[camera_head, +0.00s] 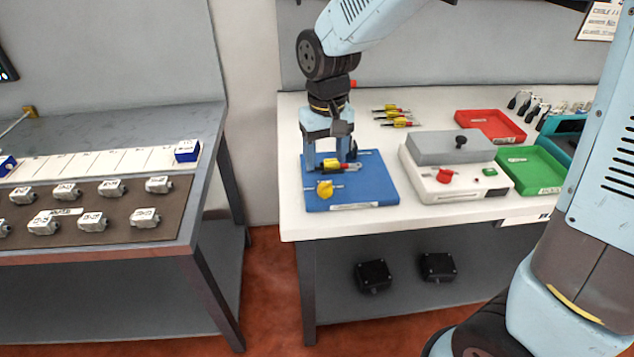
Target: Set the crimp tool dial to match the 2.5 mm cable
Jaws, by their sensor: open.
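The likely crimp tool (455,185) is a white box with a grey upper block and a black knob (461,142) on the right-hand table. A red dial (445,176) sits on its front; its setting is too small to read. My gripper (331,167) is open and points down over a blue tray (375,188), left of the tool and apart from the dial. Which cable is 2.5 mm cannot be read here.
A yellow knob-like part (325,189) sits on the blue tray. Several yellow-and-red pieces (393,115) lie behind. Red (490,125) and green (533,168) trays flank the tool's right. A partly cut-off sign (601,22) hangs above. Another bench (100,125) with metal parts stands left.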

